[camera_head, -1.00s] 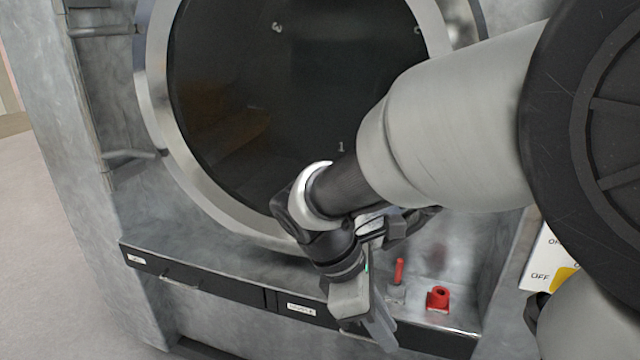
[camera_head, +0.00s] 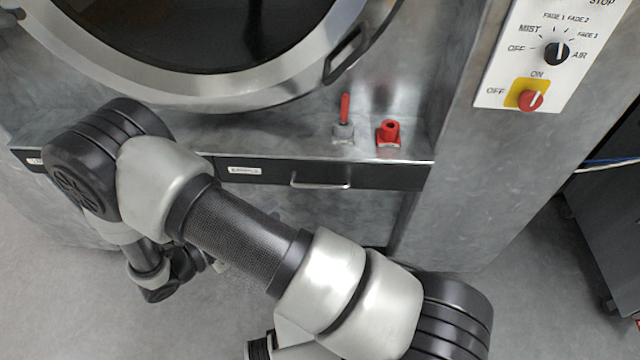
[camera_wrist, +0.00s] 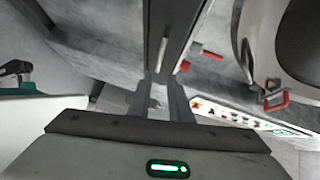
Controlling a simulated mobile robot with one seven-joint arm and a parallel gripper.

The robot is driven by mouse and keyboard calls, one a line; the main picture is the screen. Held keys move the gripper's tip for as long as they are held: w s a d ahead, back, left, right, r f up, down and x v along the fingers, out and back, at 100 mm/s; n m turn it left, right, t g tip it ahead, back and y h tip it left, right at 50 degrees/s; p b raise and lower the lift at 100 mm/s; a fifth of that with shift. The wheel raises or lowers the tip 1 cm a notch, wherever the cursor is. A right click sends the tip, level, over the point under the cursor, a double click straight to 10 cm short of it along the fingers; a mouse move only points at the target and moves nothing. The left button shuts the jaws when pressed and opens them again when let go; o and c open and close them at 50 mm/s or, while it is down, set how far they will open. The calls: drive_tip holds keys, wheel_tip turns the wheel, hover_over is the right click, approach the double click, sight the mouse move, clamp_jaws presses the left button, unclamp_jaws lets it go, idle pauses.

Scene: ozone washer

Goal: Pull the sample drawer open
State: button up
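The sample drawer (camera_head: 275,174) is a black front with a white label and a silver bar handle (camera_head: 320,184), under the ledge of the washer. It looks shut. In the wrist view, the dark drawer front (camera_wrist: 180,22) runs up from the fingers, with its handle (camera_wrist: 162,52) just beyond the fingertips. My gripper (camera_wrist: 160,80) is open, its two fingers apart with nothing seen between them. It does not appear to touch the handle. In the head view my arm crosses the lower left, and the fingers are mostly hidden.
A red-handled lever (camera_head: 344,108) and a red fitting (camera_head: 388,133) stand on the ledge above the drawer. The round door (camera_head: 210,85) is above. A control panel (camera_head: 535,55) is at the right. The floor (camera_head: 520,300) at the lower right is clear.

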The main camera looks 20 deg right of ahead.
sight(321, 184)
drive_tip(key=x, duration=1.6)
drive_tip(key=shift+d+b, duration=0.2)
drive_tip(key=shift+b, duration=0.2)
clamp_jaws()
drive_tip(key=shift+s, duration=0.1)
